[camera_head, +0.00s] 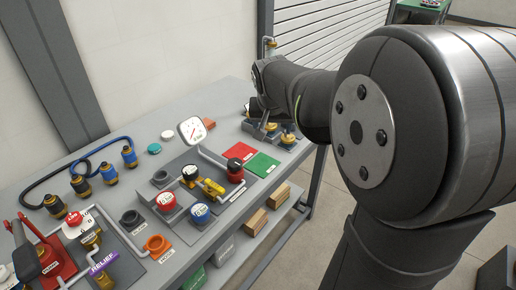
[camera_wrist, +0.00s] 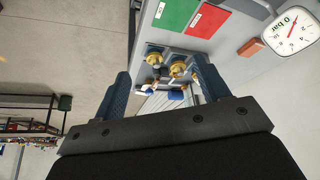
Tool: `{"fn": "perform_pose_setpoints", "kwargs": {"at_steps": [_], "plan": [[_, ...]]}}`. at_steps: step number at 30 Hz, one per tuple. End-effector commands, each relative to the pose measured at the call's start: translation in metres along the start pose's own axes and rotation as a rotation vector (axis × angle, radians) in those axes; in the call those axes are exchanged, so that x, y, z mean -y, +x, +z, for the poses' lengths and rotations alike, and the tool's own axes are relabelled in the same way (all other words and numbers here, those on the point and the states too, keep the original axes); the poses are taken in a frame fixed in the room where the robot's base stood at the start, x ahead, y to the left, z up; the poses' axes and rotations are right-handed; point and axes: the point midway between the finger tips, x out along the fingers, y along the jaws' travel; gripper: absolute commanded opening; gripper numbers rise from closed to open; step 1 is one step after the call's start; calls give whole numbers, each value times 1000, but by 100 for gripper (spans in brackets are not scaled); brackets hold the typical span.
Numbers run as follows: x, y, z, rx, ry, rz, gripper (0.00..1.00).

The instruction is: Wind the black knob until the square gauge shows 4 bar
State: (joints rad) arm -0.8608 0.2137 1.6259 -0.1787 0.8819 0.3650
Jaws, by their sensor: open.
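The square gauge (camera_head: 191,130) is white with a red needle and stands tilted on a pipe behind the grey panel. In the wrist view the gauge (camera_wrist: 291,33) reads "0 bar". A black round knob-like part (camera_head: 132,218) sits at the panel's front, and another dark one (camera_head: 160,179) sits behind it; I cannot tell which is the black knob of the task. My gripper (camera_wrist: 163,88) is open and empty, its dark fingers apart. It is at the bench's far right end, above brass fittings (camera_wrist: 155,57), away from both dark parts. In the head view my arm partly hides it.
Red (camera_head: 240,152) and green (camera_head: 262,165) labelled plates lie between the panel and my gripper. Red and blue round knobs (camera_head: 200,213), a yellow valve (camera_head: 212,187) and an orange ring (camera_head: 158,246) crowd the bench. Blue-capped fittings (camera_head: 128,155) with hoses stand at the back left.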

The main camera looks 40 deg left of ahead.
Motion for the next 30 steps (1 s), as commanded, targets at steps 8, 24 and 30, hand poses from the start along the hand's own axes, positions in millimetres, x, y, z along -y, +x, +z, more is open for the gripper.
{"fn": "perform_pose_setpoints", "kwargs": {"at_steps": [8, 24, 30], "plan": [[98, 2, 26, 48, -167, -93, 68], [115, 72, 35, 58, -184, -100, 68], [118, 112, 37, 57, -183, -100, 68]]}}
